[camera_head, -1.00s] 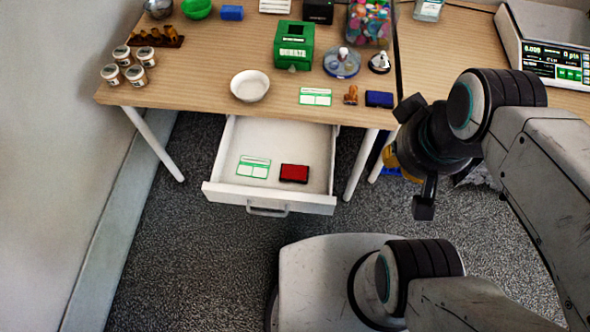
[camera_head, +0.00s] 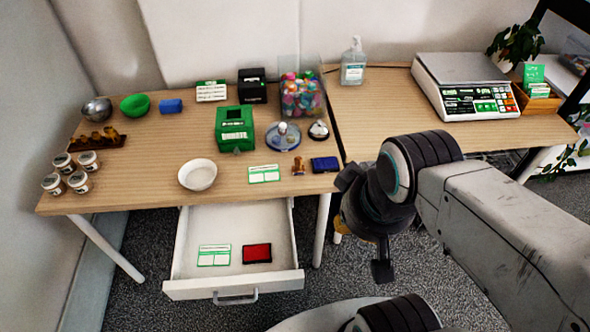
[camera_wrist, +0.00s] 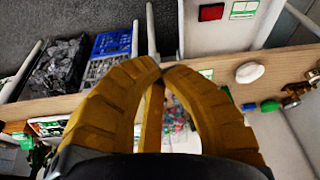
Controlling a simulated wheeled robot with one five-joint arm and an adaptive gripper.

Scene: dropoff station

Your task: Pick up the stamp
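A small brown wooden stamp (camera_head: 298,165) stands on the near part of the left table, between a green-and-white card (camera_head: 263,174) and a blue ink pad (camera_head: 325,164). Several similar brown stamps sit in a dark rack (camera_head: 98,139) at the table's left; the rack also shows in the wrist view (camera_wrist: 294,92). My gripper has yellow fingers (camera_wrist: 167,68), whose tips come together with nothing seen held. In the head view, my arm mostly hides the gripper, to the right of and nearer than the stamp. The single stamp cannot be made out in the wrist view, where my fingers cover much of the table.
An open white drawer (camera_head: 232,286) below holds a card and a red ink pad (camera_head: 257,253). A white bowl (camera_head: 197,174), green box (camera_head: 235,129), glass-domed dish (camera_head: 283,136) and bell (camera_head: 318,131) stand around the stamp. A scale (camera_head: 465,85) stands on the right table.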

